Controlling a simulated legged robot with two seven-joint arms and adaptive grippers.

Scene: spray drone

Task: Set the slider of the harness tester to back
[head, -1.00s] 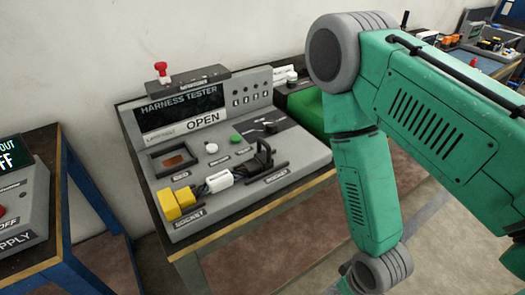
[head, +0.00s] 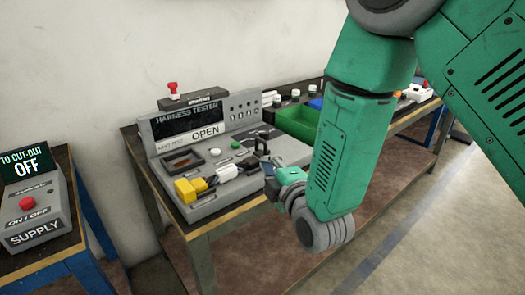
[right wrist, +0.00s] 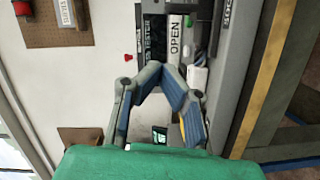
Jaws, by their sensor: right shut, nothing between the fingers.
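The grey harness tester (head: 213,203) stands on the bench in the head view, its display reading OPEN. A dark panel (head: 256,135) lies on its right side; the slider there is too small to read its position. My right gripper (head: 263,152) is shut and empty at the tester's right front, close to this panel and partly covering the black latch area. I cannot tell whether it touches anything. In the right wrist view the tester (right wrist: 176,38) appears turned sideways beyond my closed fingers (right wrist: 160,70). My left gripper is not in view.
Yellow (head: 186,190) and white (head: 227,173) connectors sit at the tester's front. A red button (head: 172,87) tops it. A supply box (head: 36,213) stands on a separate blue table at left. The floor in front is clear.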

